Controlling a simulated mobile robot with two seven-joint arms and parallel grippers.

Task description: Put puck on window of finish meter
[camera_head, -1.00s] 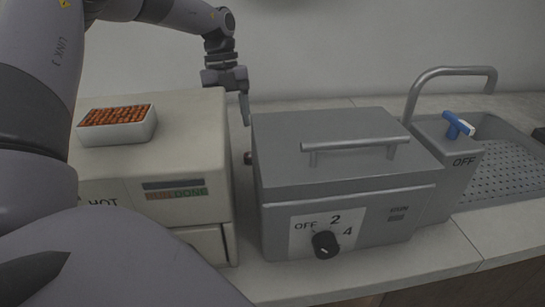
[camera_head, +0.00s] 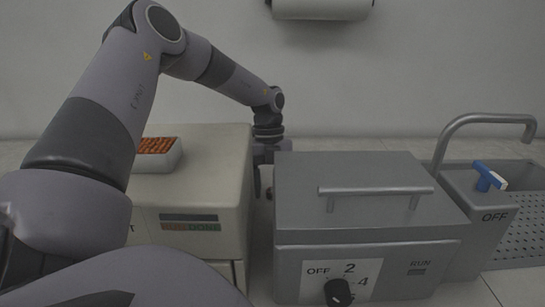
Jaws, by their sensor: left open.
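My left gripper (camera_head: 265,172) reaches down behind and between the beige machine (camera_head: 210,165) and the grey lidded box (camera_head: 350,200). My right gripper is not in view.
A white tray of orange-brown granules (camera_head: 158,154) sits on the beige machine, partly behind my arm. The grey box has a lid handle (camera_head: 375,191) and a black dial (camera_head: 338,292). A sink (camera_head: 520,225) with a tap (camera_head: 440,150) and blue lever (camera_head: 488,176) stands right.

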